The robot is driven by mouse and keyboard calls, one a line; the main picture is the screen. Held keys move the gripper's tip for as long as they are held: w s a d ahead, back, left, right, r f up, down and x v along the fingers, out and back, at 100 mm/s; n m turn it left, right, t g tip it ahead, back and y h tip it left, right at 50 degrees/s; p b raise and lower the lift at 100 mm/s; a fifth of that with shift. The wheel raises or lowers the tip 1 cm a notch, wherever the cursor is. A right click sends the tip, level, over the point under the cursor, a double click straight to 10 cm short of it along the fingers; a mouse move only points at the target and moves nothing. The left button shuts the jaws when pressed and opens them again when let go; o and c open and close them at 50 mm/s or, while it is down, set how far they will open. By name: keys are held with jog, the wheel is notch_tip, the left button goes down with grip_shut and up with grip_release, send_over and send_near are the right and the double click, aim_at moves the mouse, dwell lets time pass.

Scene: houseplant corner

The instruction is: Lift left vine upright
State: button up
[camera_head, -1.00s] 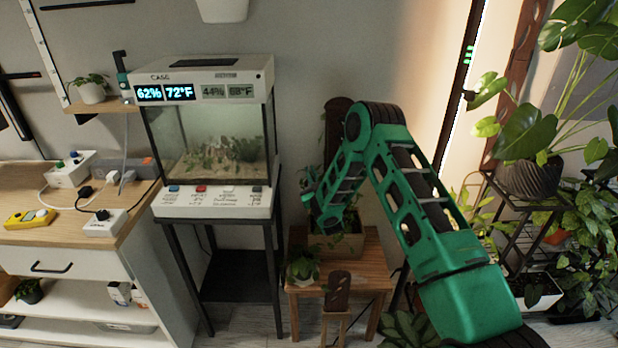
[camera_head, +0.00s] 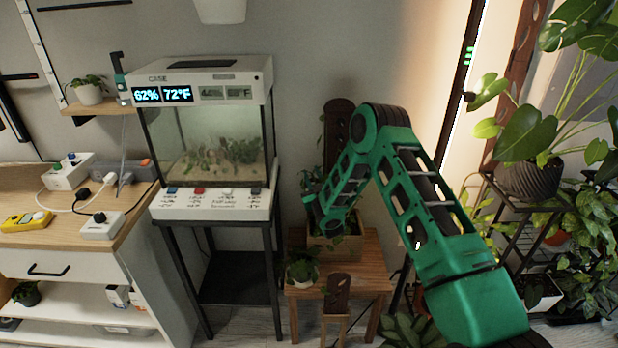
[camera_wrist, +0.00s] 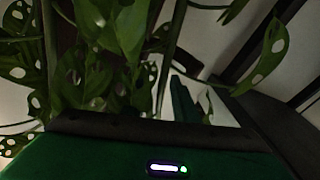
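The vine shows in the wrist view as green leaves with holes (camera_wrist: 110,30), close in front of the camera and filling the upper left and middle. In the head view a few of its leaves (camera_head: 311,178) show left of my forearm, above a wooden planter box (camera_head: 347,246) on a small wooden table. A dark brown board (camera_head: 338,112) stands upright behind the planter. My gripper (camera_head: 326,222) is low at the planter, among the leaves. Its fingertips are not clear in either view, so I cannot tell if it is open or touching a stem. My arm hides much of the plant.
A small potted plant (camera_head: 302,268) and a little wooden chair-like stand (camera_head: 337,292) are at the table's (camera_head: 372,268) front. A glass terrarium (camera_head: 212,140) on a black stand is to the left. A plant rack (camera_head: 515,205) with several plants is to the right.

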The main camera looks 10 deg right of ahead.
jog(key=s, duration=0.3)
jog(key=s+f, duration=0.1)
jog(key=s, duration=0.6)
jog(key=shift+s+d+f, duration=0.1)
jog(key=shift+s+f, duration=0.2)
